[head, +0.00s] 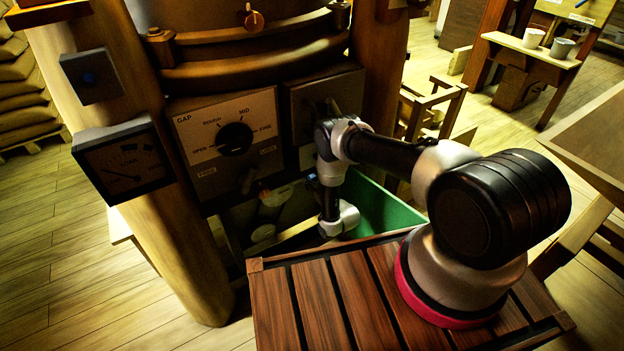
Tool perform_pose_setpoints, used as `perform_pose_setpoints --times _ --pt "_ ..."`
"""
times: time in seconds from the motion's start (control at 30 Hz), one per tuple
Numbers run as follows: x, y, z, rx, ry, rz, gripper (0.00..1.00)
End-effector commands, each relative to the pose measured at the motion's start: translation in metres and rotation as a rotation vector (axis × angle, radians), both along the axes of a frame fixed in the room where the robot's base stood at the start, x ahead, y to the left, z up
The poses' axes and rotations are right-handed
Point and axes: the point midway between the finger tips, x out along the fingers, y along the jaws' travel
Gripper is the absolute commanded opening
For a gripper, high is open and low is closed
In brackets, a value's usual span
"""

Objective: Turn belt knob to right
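No knob in view is readably labelled "belt". The dark right-hand panel (301,96) on the mill front is partly covered by my arm. A small dark shape shows on it just above my arm, but I cannot tell whether it is a knob. To its left, a round black knob (235,139) sits on the GAP dial plate (256,108), marked OPEN, ROUGH, MID and FINE. My arm reaches left across the mill front and bends down below the panel. I cannot make out my gripper or its fingers.
An orange knob (254,20) is on the mill above. A green bin (385,207) stands under the arm. Wooden benches are at right; open floor lies at left.

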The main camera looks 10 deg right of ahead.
Motion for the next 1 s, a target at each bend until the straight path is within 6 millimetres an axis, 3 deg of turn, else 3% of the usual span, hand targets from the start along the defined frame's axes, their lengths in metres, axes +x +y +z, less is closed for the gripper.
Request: perform_pose_setpoints --times 0.47,1.0 --pt "-0.0002 -0.0005 0.0000 0.125 0.040 0.000 0.16" --pt "0.0002 -0.0022 -0.0005 0.591 0.192 0.000 0.16"
